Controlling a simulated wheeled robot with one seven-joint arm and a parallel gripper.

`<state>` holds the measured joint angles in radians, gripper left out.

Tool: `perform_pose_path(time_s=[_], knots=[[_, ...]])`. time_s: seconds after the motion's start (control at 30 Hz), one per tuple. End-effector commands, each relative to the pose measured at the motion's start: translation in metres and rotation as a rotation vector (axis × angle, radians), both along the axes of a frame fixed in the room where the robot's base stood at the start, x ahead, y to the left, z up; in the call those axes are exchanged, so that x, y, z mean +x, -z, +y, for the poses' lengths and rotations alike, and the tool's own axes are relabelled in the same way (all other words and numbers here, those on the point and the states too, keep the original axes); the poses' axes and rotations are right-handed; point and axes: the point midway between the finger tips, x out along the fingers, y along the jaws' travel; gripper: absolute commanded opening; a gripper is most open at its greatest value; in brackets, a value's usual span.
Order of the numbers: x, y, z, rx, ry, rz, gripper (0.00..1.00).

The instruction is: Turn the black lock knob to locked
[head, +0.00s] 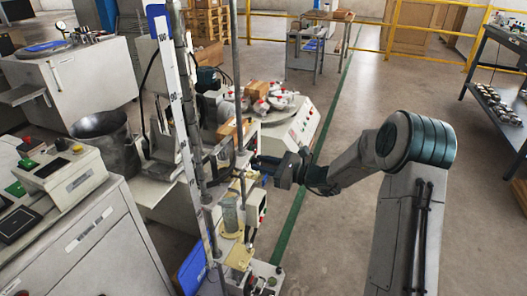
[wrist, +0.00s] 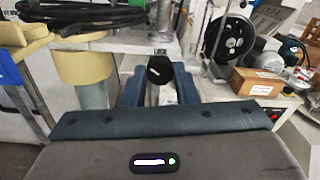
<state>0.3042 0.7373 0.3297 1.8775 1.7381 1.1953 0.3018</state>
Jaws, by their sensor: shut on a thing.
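The black lock knob (wrist: 160,69) shows in the wrist view as a round black end with a small pale mark on its face. My gripper (wrist: 159,84) has its two blue fingers on either side of the knob, shut on it. In the head view, my gripper (head: 262,168) reaches left from my arm to the upright test machine (head: 229,215). The knob cannot be made out there, as the gripper and machine parts cover it. I cannot tell from these frames which way the knob is turned.
A tall white scale (head: 175,110) and metal rods stand close left of my gripper. A white machine with a control panel (head: 303,125) stands behind. In the wrist view, a cardboard box (wrist: 262,82) and black wheel (wrist: 229,40) are right. Floor around my arm is clear.

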Motion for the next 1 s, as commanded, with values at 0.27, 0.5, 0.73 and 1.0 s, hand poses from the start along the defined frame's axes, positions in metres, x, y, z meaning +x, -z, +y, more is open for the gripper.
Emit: perform_pose_path(time_s=[0.27,0.5,0.73,1.0], knots=[[0.0000,-0.0073,-0.0008,0.091,0.001,0.253,0.04],[0.0002,-0.0062,-0.0010,0.168,0.001,0.466,0.04],[0.0003,-0.0047,-0.0005,0.236,0.000,0.657,0.04],[0.0004,-0.0025,-0.0007,0.297,-0.001,0.824,0.04]])
